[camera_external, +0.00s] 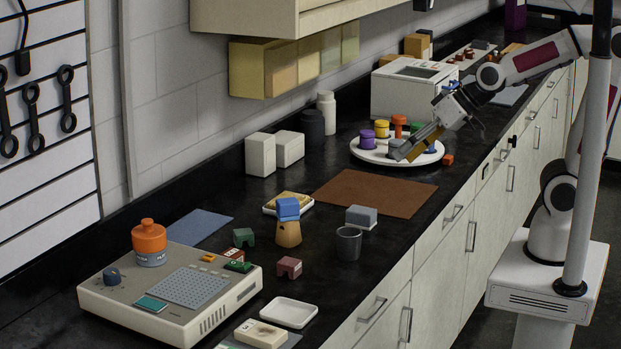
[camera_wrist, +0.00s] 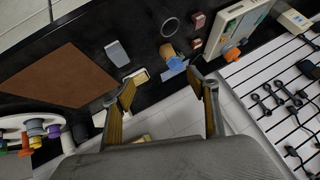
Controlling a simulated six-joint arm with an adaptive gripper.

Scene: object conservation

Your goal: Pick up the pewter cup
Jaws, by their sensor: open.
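The pewter cup (camera_external: 348,244) stands upright on the black counter, in front of a grey block and right of a tan and blue stack. In the wrist view the cup (camera_wrist: 170,27) shows from above as a dark ring near the top edge, with nothing visible in it. My gripper (camera_external: 404,152) is over the white round tray at the back, well away from the cup. In the wrist view my gripper (camera_wrist: 168,88) has its two fingers spread apart, with nothing between them.
The grey block (camera_external: 361,216) and the tan block with a blue top (camera_external: 288,231) stand close to the cup. A brown mat (camera_external: 372,195) lies between tray and cup. The round tray (camera_external: 366,155) holds several coloured pieces. A white dish (camera_external: 289,313) lies in front.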

